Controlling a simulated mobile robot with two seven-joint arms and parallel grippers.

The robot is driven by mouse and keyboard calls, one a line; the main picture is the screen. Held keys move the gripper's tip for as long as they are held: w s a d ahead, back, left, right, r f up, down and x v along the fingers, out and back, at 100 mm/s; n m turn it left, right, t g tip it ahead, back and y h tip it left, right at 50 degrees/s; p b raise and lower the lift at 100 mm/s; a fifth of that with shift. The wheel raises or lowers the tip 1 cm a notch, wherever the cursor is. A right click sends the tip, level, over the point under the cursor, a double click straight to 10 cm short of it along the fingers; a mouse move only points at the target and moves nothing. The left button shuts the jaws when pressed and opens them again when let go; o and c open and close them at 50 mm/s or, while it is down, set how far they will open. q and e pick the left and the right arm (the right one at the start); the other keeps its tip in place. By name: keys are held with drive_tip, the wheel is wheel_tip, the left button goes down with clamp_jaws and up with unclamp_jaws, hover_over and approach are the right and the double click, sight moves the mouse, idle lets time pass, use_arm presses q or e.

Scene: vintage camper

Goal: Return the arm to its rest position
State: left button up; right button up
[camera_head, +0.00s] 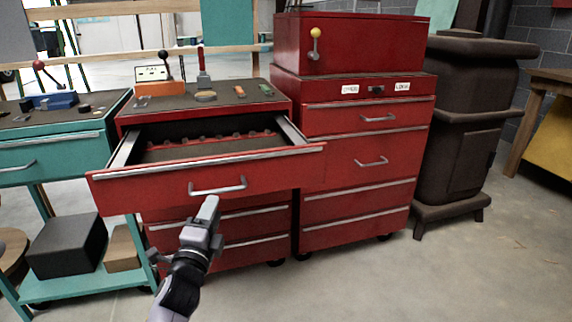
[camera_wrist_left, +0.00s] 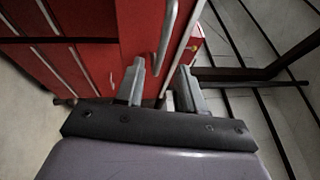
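My left arm comes in from the bottom of the head view, and its gripper (camera_head: 208,208) is just below and in front of the handle (camera_head: 218,187) of a pulled-out red drawer (camera_head: 150,194). In the left wrist view the gripper (camera_wrist_left: 160,68) has its two fingers apart with nothing held between them. The silver handle (camera_wrist_left: 166,45) lies beyond the fingertips there. I cannot tell the exact gap between fingers and handle. My right gripper is in neither view.
A taller red cabinet (camera_head: 360,150) with shut drawers stands to the right, beside a dark stove (camera_head: 465,120). A teal cart (camera_head: 50,160) with a black box (camera_head: 68,246) on its lower shelf is on the left. Open floor lies at front right.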

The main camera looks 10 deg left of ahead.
use_arm(q)
drive_tip(key=s+d+f+n+g+h, duration=0.25)
drive_tip(key=s+d+f+n, duration=0.2)
drive_tip(key=s+f, duration=0.35)
drive_tip(key=s+d+f+n+g+h, duration=0.1)
drive_tip(key=s+d+f+n+g, duration=0.4)
drive_tip(key=s, duration=0.5)
drive_tip(key=s+d+f+n+g+h, duration=0.25)
drive_tip(key=s+f+n, duration=0.25)
drive_tip(key=s+f, duration=0.3)
wheel_tip(320, 180, up, 15)
drive_tip(key=s+a+y+p, duration=0.1)
drive_tip(key=a+p, duration=0.1)
drive_tip(key=p, duration=1.8)
drive_tip(key=shift+s+a+t, duration=0.15)
drive_tip(key=shift+s+t, duration=0.15)
drive_tip(key=shift+s, duration=0.1)
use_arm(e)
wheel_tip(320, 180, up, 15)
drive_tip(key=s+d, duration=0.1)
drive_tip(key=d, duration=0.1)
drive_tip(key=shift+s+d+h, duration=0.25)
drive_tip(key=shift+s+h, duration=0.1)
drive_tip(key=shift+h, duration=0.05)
use_arm(q)
drive_tip(key=shift+r+n, duration=0.1)
drive_tip(key=shift+n, duration=0.15)
